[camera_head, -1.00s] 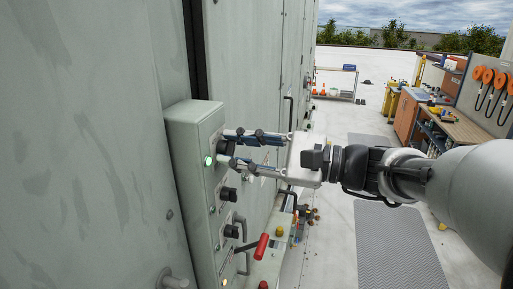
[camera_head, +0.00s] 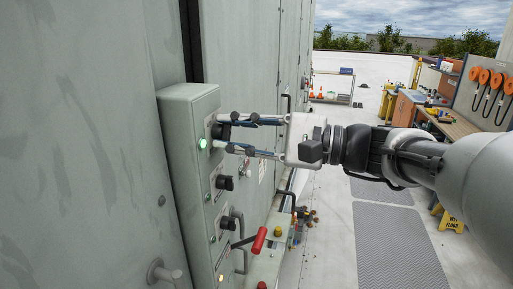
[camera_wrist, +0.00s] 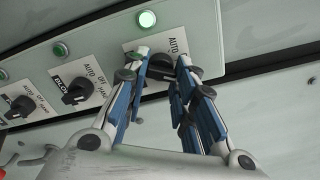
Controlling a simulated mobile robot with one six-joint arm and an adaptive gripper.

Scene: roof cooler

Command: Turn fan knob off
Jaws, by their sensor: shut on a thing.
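The grey control box (camera_head: 183,140) on the cabinet wall carries a column of black selector knobs. My gripper (camera_head: 222,133) reaches in from the right at the top knob, beside a lit green lamp (camera_head: 202,143). In the wrist view my gripper (camera_wrist: 158,70) is shut on the top knob (camera_wrist: 160,67), one finger on each side. The fingers hide much of this knob and its label, so its setting and name cannot be read. Two more knobs, the middle one (camera_wrist: 75,92) and the far one (camera_wrist: 20,106), have AUTO, OFF and HAND marks.
A door handle (camera_head: 166,273) is at the lower left. A workbench (camera_head: 455,125) stands far right. The floor mat (camera_head: 395,245) is clear.

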